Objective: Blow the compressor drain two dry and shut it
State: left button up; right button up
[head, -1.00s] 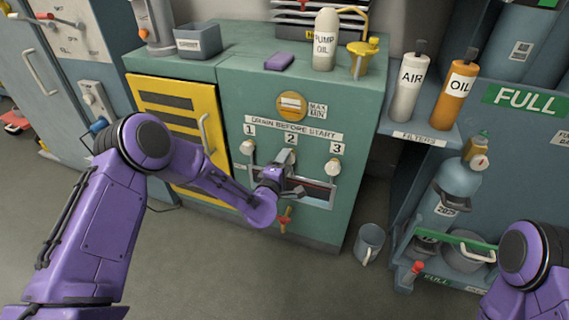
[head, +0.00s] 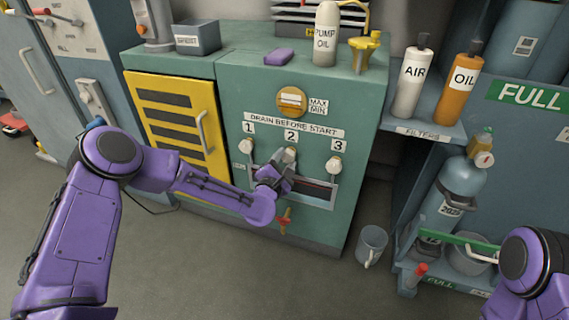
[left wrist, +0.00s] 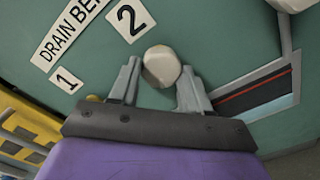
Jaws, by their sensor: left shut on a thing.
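The compressor (head: 300,100) is a green cabinet with a row of three pale drain knobs labelled 1, 2 and 3 under a "DRAIN BEFORE START" strip. My left gripper (head: 283,160) is at the middle one, drain two (head: 290,152). In the left wrist view the off-white, rounded knob of drain two (left wrist: 161,66) sits between the two grey fingers of my left gripper (left wrist: 158,85), which are shut on it. Drain one (head: 246,146) and drain three (head: 334,165) stand free on either side. Whether anything flows from drain two cannot be seen. My right gripper is out of view.
A slot with a dark and red strip (head: 318,190) lies below the knobs. A red-handled valve (head: 284,222) is low on the front. A grey mug (head: 371,243) stands on the floor. A gas cylinder (head: 458,190) and shelf stand at right. The purple block (head: 279,57) lies on top.

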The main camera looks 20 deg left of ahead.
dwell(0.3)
pick_arm(q)
jog(key=o, duration=1.1)
jog(key=shift+c, duration=0.2)
jog(key=s+p, duration=0.1)
jog(key=s, duration=0.9)
jog(key=shift+s+p, duration=0.3)
jog(key=shift+p, duration=0.05)
jog(key=shift+a, duration=0.1)
